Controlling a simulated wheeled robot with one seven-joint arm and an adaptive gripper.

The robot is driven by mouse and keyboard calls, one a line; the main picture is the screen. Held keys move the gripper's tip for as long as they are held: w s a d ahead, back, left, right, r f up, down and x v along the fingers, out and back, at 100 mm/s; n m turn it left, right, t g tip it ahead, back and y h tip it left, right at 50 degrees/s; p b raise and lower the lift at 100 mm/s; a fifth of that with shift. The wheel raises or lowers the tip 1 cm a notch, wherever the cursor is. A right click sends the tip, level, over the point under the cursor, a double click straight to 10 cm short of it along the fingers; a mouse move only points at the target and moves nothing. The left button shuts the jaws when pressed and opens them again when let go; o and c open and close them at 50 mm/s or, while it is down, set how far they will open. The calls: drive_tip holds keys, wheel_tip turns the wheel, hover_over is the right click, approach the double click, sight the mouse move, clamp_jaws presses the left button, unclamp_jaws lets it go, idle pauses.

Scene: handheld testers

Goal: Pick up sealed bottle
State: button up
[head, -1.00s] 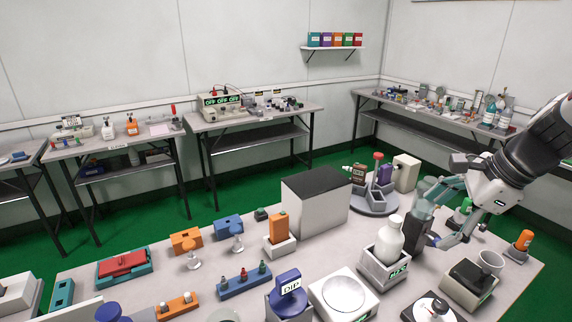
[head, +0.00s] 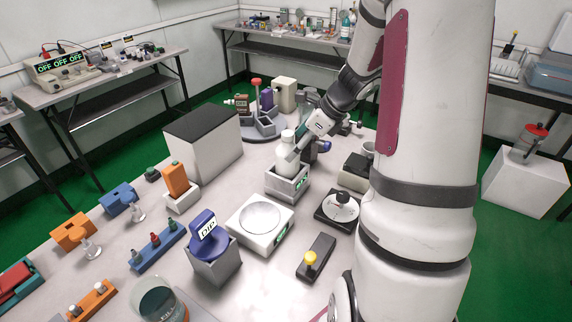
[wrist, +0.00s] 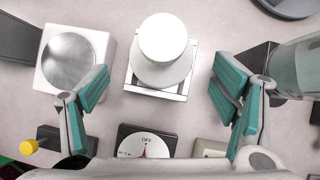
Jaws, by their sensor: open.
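The white bottle (head: 285,160) with a white cap stands upright in a light grey square holder (head: 280,187) with a green-lettered label. In the wrist view the bottle (wrist: 163,40) shows from above, its round cap over wider shoulders, with the holder rim (wrist: 160,92) below it. My gripper (wrist: 160,88) is open and empty. Its teal-padded fingers are spread to the left and right of the bottle, with clear gaps on both sides. In the head view my gripper (head: 299,150) is beside the bottle, and part of it is hidden; contact cannot be told there.
A white scale (head: 260,222) stands left of the holder, and a dial device (head: 337,210) stands in front of it. A clear vessel (wrist: 300,65) is close to the right finger. A large dark-topped box (head: 203,140) and a round carousel (head: 262,128) stand behind.

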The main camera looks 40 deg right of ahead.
drive_tip(key=shift+b+x, duration=0.45)
drive_tip(key=shift+x, duration=2.3)
drive_tip(key=shift+w+r, duration=0.1)
drive_tip(key=c, duration=1.7)
